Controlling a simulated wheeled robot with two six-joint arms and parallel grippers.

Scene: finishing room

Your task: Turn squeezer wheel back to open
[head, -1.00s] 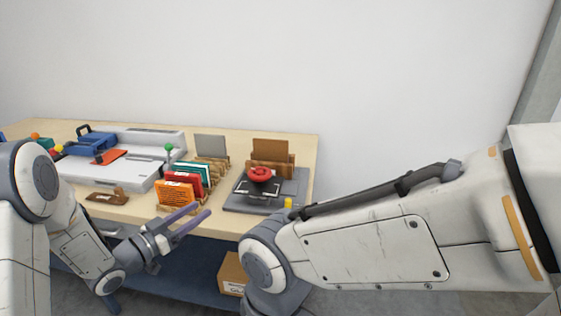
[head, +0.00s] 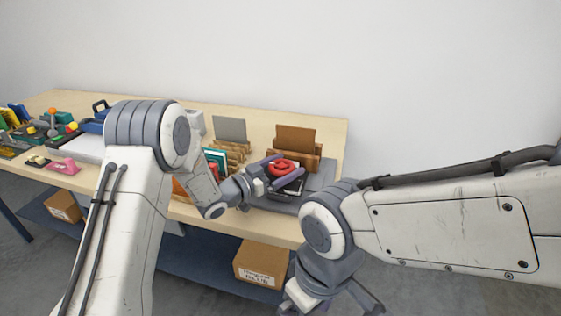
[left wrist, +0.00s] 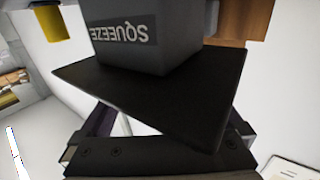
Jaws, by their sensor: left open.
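The squeezer's red wheel (head: 281,167) stands on top of the dark squeezer at the table's right end. My left gripper (head: 290,164) is open, with its two purple-grey fingers reaching to the wheel, one on each side in the picture. I cannot tell whether they touch it. In the left wrist view the squeezer's dark block (left wrist: 135,35) shows close up with upside-down "SQUEEZE" lettering, beside a black plate (left wrist: 150,100). The wheel does not show there. The lower end of my right arm is at the bottom of the head view; its jaws are unclear.
Wooden racks (head: 298,152) holding brown and grey boards stand behind the squeezer. A teal folder (head: 215,160) is partly hidden by my left arm. A cardboard box (head: 262,262) sits on the lower shelf. The wall behind the table is bare.

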